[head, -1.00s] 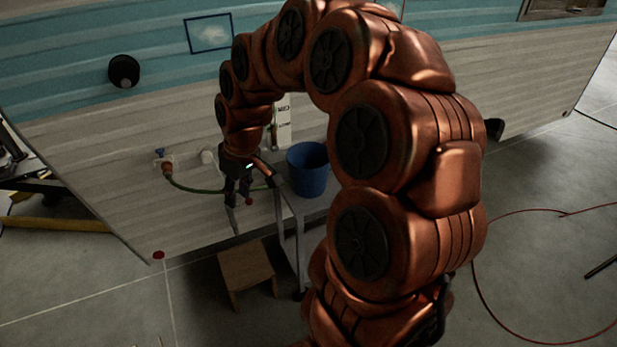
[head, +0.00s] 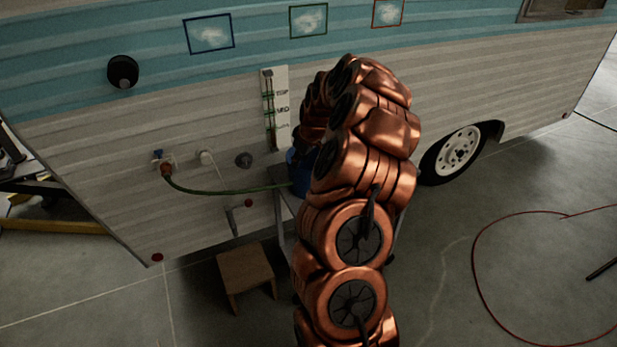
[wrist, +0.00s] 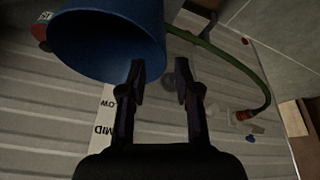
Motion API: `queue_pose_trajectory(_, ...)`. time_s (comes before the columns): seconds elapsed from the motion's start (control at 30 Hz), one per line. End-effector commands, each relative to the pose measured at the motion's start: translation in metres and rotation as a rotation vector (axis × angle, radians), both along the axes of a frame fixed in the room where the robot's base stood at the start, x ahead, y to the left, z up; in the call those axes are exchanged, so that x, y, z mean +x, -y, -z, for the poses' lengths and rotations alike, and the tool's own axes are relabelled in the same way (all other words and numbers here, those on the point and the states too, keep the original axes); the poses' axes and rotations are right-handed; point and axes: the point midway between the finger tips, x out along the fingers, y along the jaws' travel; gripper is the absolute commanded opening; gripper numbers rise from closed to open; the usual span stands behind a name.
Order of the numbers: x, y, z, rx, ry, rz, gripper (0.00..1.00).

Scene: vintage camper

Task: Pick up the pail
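The blue pail (head: 299,175) stands on a small grey cart (head: 286,203) beside the camper wall in the head view. My arm covers most of it there. In the wrist view the pail (wrist: 105,42) is large at the upper left, and my left finger overlaps its lower right edge. My gripper (wrist: 161,80) is open, with a clear gap between the fingertips. Nothing shows held between them. I cannot tell whether a finger touches the pail. My gripper is hidden behind my arm in the head view.
A green hose (head: 228,191) runs from the camper wall toward the pail; it also crosses the wrist view (wrist: 228,58). A wooden stool (head: 246,270) stands left of the cart. A white gauge board (head: 282,105) is on the wall. A red hose (head: 474,270) lies on the floor.

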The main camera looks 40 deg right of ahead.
Motion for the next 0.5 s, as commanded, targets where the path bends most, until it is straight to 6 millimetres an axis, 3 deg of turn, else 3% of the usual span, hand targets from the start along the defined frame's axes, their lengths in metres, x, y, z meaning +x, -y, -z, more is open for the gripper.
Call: queue_pose_trajectory(0.5,0.016,0.000,0.025,0.001,0.000,0.001,0.32)
